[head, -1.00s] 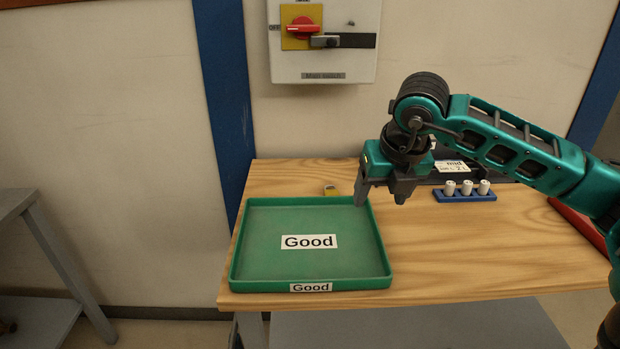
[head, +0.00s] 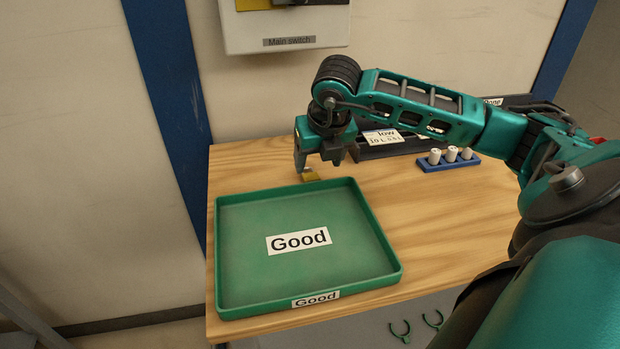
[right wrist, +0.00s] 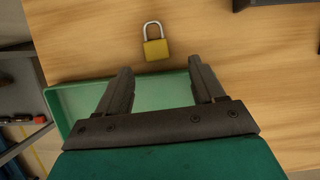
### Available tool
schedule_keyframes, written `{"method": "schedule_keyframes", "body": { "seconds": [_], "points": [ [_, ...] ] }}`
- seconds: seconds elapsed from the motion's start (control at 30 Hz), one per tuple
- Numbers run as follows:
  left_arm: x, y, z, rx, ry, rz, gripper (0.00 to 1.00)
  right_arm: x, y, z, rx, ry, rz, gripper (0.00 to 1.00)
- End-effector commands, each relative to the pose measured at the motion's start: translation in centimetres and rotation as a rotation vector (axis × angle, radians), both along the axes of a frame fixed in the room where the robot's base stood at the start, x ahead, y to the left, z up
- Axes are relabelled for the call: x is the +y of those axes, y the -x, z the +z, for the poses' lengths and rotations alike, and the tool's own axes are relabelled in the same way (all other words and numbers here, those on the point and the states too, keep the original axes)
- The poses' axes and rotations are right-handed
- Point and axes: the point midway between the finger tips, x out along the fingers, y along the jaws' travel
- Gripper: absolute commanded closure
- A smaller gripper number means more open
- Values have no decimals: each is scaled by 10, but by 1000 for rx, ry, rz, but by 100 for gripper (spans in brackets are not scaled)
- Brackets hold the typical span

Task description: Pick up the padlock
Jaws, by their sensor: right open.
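The padlock (right wrist: 156,48) has a yellow-brass body and a silver shackle, and lies on the bare wood in the right wrist view. In the head view the padlock (head: 309,175) is a small yellow patch just behind the green tray, partly covered by my right gripper (head: 318,170). In the right wrist view my right gripper (right wrist: 162,75) is open and empty, its two dark fingers apart. The padlock shows beyond the fingertips, roughly centred between them; I cannot tell the height gap. My left gripper is not in view.
A green tray (head: 226,262) labelled Good stands at the table's front left. A blue holder (head: 447,163) with white cylinders and a dark labelled bin (head: 372,151) are at the back right. A switch box (head: 290,30) hangs on the wall. Wood right of the tray is clear.

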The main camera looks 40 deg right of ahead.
Motion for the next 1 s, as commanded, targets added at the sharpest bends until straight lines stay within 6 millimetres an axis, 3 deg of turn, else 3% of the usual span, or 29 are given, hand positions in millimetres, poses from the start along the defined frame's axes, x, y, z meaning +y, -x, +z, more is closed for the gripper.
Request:
{"method": "schedule_keyframes", "body": {
  "seconds": [0.17, 0.43, 0.73, 1.0],
  "points": [
    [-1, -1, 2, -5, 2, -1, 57, -1, -6, -12, 0, -2, -1, 32],
    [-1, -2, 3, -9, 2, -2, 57, -5, -22, -47, 1, -1, -1, 32],
    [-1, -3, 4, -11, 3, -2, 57, -6, -24, -52, 0, 0, 1, 32],
    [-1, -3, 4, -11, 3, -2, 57, -6, -24, -52, -1, 0, 0, 56]
  ]
}}
